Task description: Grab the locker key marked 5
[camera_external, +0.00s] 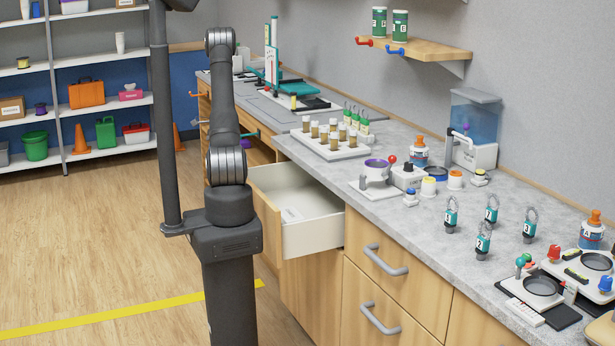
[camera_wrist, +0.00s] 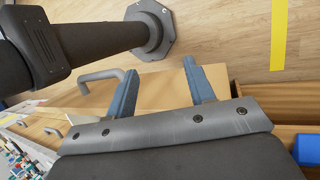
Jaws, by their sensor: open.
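Several teal tags with grey loops and white number labels stand on the grey counter in the external view. One (camera_external: 450,217) is at the left, its digit too small to read surely. Others seem to read 7 (camera_external: 491,212), 2 (camera_external: 483,242) and 3 (camera_external: 529,227). I cannot make out a clear 5. My gripper (camera_wrist: 160,70) shows in the wrist view with its two blue-grey fingers spread apart and nothing between them. It is over the wooden drawer fronts, away from the tags. I cannot make it out in the external view.
An open drawer (camera_external: 318,235) juts out below the counter (camera_external: 420,225). A vial rack (camera_external: 312,148), a small white device with a purple bowl (camera_external: 376,170), and two scales, one with a dark round pan (camera_external: 540,288), crowd the counter. A wall shelf (camera_external: 420,50) overhangs the back.

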